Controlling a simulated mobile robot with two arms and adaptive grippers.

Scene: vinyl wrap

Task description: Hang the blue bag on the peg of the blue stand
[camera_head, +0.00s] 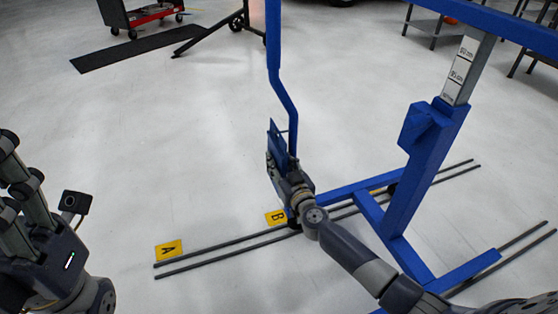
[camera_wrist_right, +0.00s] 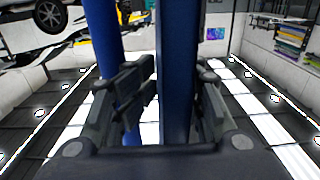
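The blue stand shows in the head view as a tall bent post (camera_head: 284,105), with a thin peg-like bar beside the lower post. The blue bag (camera_head: 276,136) shows as a thin flat blue panel just left of that post. My right gripper (camera_head: 278,168) is at the panel's lower end, its fingers partly hidden. In the right wrist view, the bag (camera_wrist_right: 178,70) stands upright between the fingers (camera_wrist_right: 176,105), which appear closed on it. The stand's post (camera_wrist_right: 103,40) is just left of it. I cannot tell if bag and peg touch. My left gripper (camera_head: 20,165) is at the left edge, partly cut off.
A larger blue frame (camera_head: 425,150) with a low base and leg stands at right. Dark floor rails (camera_head: 215,250) run past yellow markers A (camera_head: 168,250) and B (camera_head: 275,217). The left-centre floor is clear.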

